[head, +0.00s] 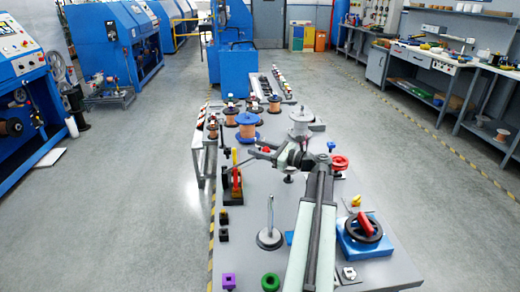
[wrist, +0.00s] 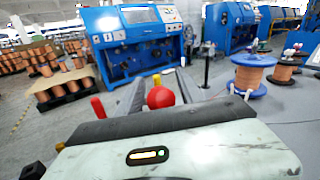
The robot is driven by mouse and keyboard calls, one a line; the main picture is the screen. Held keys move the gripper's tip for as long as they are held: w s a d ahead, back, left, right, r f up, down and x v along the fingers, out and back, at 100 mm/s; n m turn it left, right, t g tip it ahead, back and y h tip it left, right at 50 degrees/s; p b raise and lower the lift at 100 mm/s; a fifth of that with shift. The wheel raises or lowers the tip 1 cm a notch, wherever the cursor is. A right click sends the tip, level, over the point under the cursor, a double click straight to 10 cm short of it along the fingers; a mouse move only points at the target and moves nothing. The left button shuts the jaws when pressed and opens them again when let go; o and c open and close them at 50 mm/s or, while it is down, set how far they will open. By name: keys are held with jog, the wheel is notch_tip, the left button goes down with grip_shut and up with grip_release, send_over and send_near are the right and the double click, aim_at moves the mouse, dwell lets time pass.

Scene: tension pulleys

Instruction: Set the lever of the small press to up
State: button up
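The small press appears to be the dark-based device with upright red and yellow parts (head: 236,184) at the table's left edge in the head view. A thin dark lever stands near its top, and its exact angle is hard to tell. My gripper (head: 256,150) is just above and right of it, pointing left. In the wrist view a red ball knob (wrist: 160,97) sits between my two dark fingers (wrist: 157,88), with space between them. Contact with the knob cannot be made out. A red rod end (wrist: 98,107) stands left of the fingers. The press body is hidden there.
A blue spool (head: 248,127) and a grey spool (head: 300,122) stand beyond my gripper. A rod on a round base (head: 270,237) stands nearer. A blue unit with a black handwheel (head: 362,232) is at right. Purple (head: 229,281) and green (head: 270,281) pieces lie at the front.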

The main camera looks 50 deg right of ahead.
grip_shut()
dwell(1.2)
